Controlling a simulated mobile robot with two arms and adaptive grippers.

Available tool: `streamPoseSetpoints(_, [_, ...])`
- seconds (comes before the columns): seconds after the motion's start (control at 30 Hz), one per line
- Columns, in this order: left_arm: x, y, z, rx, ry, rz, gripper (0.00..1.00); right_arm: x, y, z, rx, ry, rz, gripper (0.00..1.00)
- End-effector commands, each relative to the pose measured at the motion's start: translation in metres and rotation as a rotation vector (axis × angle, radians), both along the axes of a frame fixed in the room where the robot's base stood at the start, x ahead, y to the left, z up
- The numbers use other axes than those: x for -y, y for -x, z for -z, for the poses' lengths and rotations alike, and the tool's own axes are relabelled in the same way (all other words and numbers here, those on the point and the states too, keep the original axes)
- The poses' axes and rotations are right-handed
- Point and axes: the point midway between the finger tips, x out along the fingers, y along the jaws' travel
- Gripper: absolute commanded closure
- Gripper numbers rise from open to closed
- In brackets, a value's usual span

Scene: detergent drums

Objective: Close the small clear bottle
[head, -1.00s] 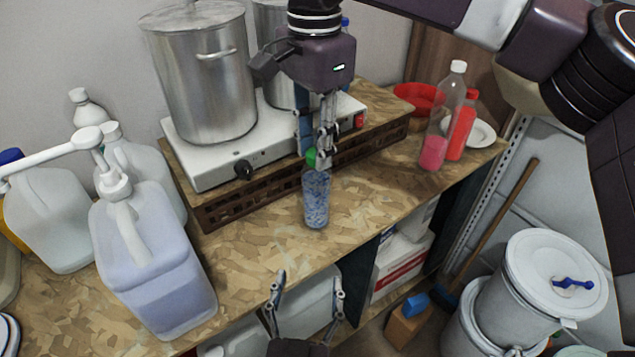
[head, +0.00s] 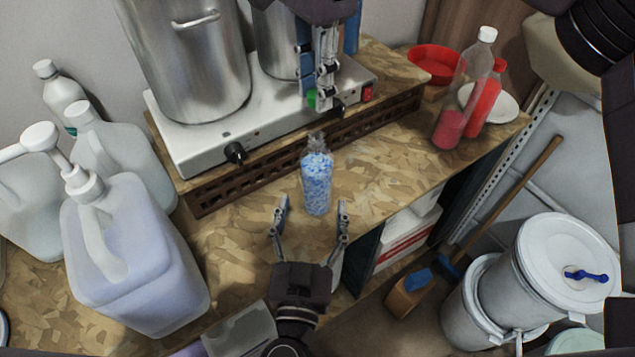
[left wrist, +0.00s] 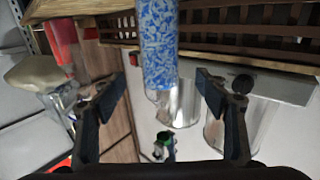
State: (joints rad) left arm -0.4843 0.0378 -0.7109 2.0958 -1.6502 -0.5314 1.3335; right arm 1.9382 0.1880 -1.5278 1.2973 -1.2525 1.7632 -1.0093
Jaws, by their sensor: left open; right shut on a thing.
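The small clear bottle (head: 317,187), with blue and white contents, stands upright on the worktop; its clear neck is bare. It also shows in the left wrist view (left wrist: 157,45), from an upside-down angle. My right gripper (head: 319,98) is shut on a green cap (head: 311,98) and holds it above the bottle, clear of the neck. The cap shows small in the left wrist view (left wrist: 164,143). My left gripper (head: 312,204) is open, its fingers spread at the near side of the bottle and not touching it.
A hot plate (head: 210,140) with steel pots stands behind the bottle on a brown slatted crate (head: 240,183). White jugs and a pump bottle (head: 135,260) crowd the left. A pink-filled bottle (head: 450,125) and red bowl (head: 432,66) are at right. The worktop's front edge is near.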

Motion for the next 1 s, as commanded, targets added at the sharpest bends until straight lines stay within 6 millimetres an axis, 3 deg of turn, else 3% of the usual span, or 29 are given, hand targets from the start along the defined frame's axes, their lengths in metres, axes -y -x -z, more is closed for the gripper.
streamPoseSetpoints(0.3, [0.007, -0.061, -0.001, 0.003, 0.001, 0.0, 0.33, 0.0, 0.0, -0.001, 0.001, -0.001, -0.001, 0.83])
streamPoseSetpoints(0.5, [0.01, -0.085, 0.0, 0.001, 0.001, 0.002, 0.33, 0.0, 0.0, 0.0, 0.0, 0.0, -0.001, 0.83])
streamPoseSetpoints(0.93, [0.011, -0.092, 0.001, -0.001, 0.001, 0.001, 0.33, 0.0, 0.0, 0.0, 0.001, -0.001, -0.001, 0.83])
streamPoseSetpoints(1.0, [0.011, -0.092, 0.001, -0.001, 0.001, 0.001, 0.39, 0.0, 0.0, 0.0, 0.001, -0.001, -0.001, 0.83])
